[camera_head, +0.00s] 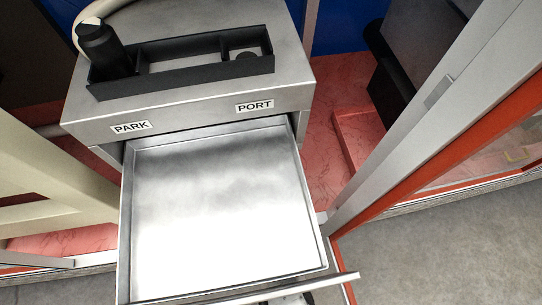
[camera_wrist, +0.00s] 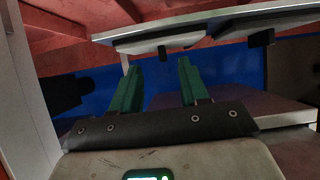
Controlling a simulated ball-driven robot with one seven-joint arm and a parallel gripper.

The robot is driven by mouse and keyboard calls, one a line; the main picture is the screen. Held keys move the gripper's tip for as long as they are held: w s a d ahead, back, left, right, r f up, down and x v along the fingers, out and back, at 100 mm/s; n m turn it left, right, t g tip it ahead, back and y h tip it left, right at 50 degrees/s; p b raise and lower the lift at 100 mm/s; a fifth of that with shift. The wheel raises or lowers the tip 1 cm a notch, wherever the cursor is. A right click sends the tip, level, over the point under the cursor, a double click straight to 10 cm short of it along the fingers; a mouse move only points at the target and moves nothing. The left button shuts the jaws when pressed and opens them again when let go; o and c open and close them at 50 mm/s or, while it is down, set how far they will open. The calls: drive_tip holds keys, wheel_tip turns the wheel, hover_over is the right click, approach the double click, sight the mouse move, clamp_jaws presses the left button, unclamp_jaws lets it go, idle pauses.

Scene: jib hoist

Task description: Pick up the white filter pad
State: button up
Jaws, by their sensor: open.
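I cannot make out a distinct white filter pad in either view. In the head view, an open metal drawer (camera_head: 311,226) extends from a grey cabinet (camera_head: 190,105). Its floor is bright white in the middle, and I cannot tell glare from a pad there. My gripper (camera_wrist: 158,68) shows in the wrist view with two green fingers spread apart. Nothing is between them. My gripper is not visible in the head view, so its place relative to the drawer is unclear.
A black divided tray (camera_head: 180,83) lies on the cabinet top, with a black cylindrical nozzle (camera_head: 102,48) and pale hose at its left end. Labels PARK (camera_head: 130,127) and PORT (camera_head: 254,106) mark the front. A grey and orange frame (camera_head: 430,150) stands at right.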

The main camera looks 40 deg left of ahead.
drive_tip(key=w+a, duration=0.4)
drive_tip(key=w+a+b, duration=0.1)
drive_tip(key=w+a, duration=0.3)
drive_tip(key=a, duration=0.1)
drive_tip(key=shift+b+x, duration=1.1)
drive_tip(key=shift+x, duration=1.35)
drive_tip(key=shift+c, duration=0.2)
clamp_jaws()
